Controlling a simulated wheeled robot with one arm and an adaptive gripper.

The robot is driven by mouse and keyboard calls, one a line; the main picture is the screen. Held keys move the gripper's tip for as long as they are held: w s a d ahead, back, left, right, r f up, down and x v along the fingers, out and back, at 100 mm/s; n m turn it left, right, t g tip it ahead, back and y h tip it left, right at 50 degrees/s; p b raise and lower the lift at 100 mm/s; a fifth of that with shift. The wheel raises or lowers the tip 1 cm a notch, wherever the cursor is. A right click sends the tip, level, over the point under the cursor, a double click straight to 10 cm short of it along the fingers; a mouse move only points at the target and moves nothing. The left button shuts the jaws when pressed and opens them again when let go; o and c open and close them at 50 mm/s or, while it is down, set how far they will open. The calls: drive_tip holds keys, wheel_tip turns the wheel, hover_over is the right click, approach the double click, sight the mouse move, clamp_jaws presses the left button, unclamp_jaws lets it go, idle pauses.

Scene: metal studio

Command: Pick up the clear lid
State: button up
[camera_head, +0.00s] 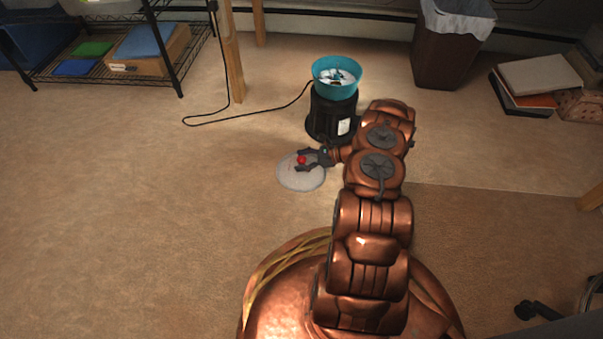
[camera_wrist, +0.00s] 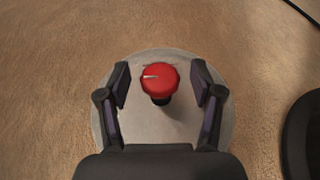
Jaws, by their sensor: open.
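The clear lid (camera_head: 302,177) is a round, pale, see-through disc with a red knob (camera_head: 301,160) at its middle. It lies on the carpet in front of the black pot base. In the wrist view the lid (camera_wrist: 181,122) spreads below my gripper, and the red knob (camera_wrist: 158,77) stands between the two fingers. My gripper (camera_head: 304,161) is open over the lid; in the wrist view (camera_wrist: 160,84) a gap shows on each side of the knob. My palm hides the near part of the lid.
A black cylindrical appliance (camera_head: 332,118) with a blue bowl (camera_head: 321,83) on top stands just behind the lid. Its dark cord (camera_head: 222,118) runs left on the carpet. A brown bin (camera_head: 451,58) and stacked books (camera_head: 541,74) are at the back right. Carpet on the left is clear.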

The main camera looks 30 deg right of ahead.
drive_tip(key=shift+a, duration=0.1)
drive_tip(key=shift+c, duration=0.2)
clamp_jaws()
idle(0.5)
